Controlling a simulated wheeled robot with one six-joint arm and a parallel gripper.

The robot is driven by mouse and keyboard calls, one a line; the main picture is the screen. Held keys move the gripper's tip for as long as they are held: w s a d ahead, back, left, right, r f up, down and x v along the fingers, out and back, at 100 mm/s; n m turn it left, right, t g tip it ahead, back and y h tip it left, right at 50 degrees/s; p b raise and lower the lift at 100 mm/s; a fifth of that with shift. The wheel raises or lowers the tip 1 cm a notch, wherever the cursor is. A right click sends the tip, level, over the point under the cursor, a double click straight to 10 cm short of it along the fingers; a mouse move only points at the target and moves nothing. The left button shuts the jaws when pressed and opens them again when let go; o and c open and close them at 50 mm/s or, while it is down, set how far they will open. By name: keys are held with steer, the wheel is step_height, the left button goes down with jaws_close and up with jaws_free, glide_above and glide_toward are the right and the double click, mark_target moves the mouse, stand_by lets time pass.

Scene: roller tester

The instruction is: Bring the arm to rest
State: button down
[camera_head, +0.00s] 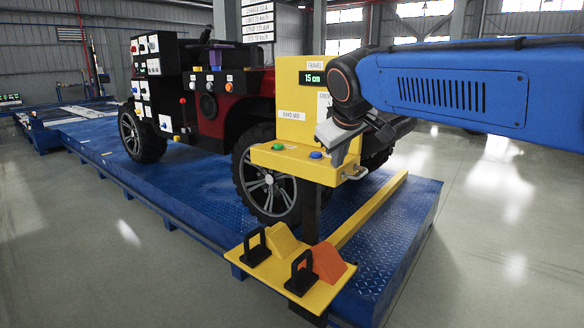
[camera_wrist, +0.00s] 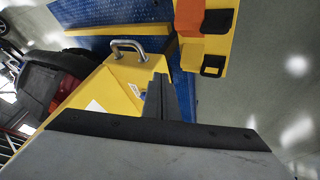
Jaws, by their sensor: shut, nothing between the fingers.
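My blue arm (camera_head: 450,85) reaches in from the right in the head view. My gripper (camera_head: 343,150) is at its end, pointing down beside the yellow control stand. In the wrist view my gripper (camera_wrist: 160,95) shows as dark fingers close together, with nothing between them. The yellow stand (camera_head: 270,155) carries a green button (camera_head: 278,147), a blue button (camera_head: 316,155) and a display reading 15 cm (camera_head: 312,77). My gripper looks close to the stand's right side; whether they touch I cannot tell. The stand also fills the middle left of the wrist view (camera_wrist: 105,95).
A metal handle (camera_head: 355,173) sticks out of the stand. A yellow shelf (camera_head: 262,275) holds yellow (camera_head: 281,240) and orange (camera_head: 328,262) wedges with black handles. A red and black vehicle (camera_head: 230,95) stands on the blue platform (camera_head: 160,185). The floor at right is clear.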

steer(key=s+d+f+m+g, duration=0.2)
steer(key=s+d+f+m, duration=0.2)
steer(key=s+d+f, duration=0.85)
steer(key=s+d+f+m, duration=0.1)
steer(key=s+d+f, duration=0.1)
steer(key=s+f, duration=0.4)
steer(key=s+d+f+m+g, duration=0.1)
steer(key=s+d+f+m, duration=0.1)
steer(key=s+f, duration=0.4)
steer(key=s+d, duration=0.1)
steer(key=s, duration=0.4)
steer(key=shift+s+d+f, duration=0.15)
steer(key=shift+s+f, duration=0.2)
steer(key=shift+s, duration=0.05)
